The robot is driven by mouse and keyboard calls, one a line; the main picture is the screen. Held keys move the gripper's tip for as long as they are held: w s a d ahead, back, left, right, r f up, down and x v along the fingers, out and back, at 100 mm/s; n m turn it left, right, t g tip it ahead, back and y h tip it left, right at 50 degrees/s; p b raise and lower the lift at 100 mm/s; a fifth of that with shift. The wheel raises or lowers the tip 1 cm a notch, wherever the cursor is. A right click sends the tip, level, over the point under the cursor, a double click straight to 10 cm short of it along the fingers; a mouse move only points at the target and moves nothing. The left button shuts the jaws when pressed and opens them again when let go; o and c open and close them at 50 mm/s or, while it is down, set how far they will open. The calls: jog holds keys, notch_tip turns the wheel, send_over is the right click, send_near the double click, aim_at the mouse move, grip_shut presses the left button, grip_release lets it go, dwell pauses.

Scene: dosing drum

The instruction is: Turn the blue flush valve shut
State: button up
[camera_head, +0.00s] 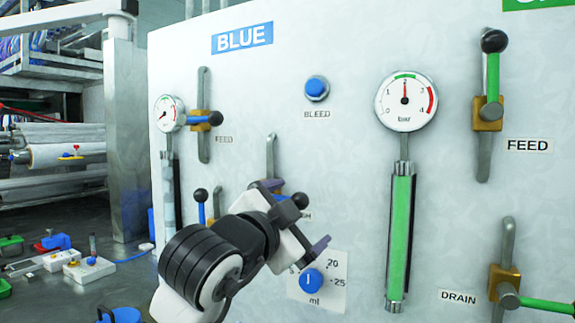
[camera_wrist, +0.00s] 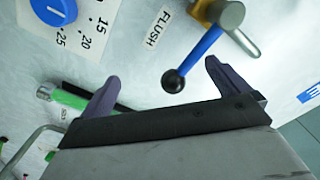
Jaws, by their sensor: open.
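The blue flush valve shows in the wrist view as a blue lever (camera_wrist: 200,52) with a black ball end (camera_wrist: 174,81), on a brass body beside the FLUSH label (camera_wrist: 158,30). In the head view its black ball (camera_head: 300,201) sticks out to the right. The lever lies roughly crosswise to its grey pipe (camera_head: 271,150). My gripper (camera_head: 302,212) covers much of the valve there. My gripper (camera_wrist: 162,70) is open, with its purple fingers on either side of the ball end in the wrist view. I cannot tell whether a finger touches it.
The blue dosing knob (camera_head: 311,281) sits on the panel just below and right of my gripper. Another blue lever with a black ball (camera_head: 201,195) is to the left. The blue feed valve (camera_head: 205,118), bleed button (camera_head: 316,88) and green drain lever (camera_head: 545,304) also stick out.

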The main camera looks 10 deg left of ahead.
jog(key=v, duration=0.7)
jog(key=shift+s, duration=0.2)
jog(key=shift+a, duration=0.15)
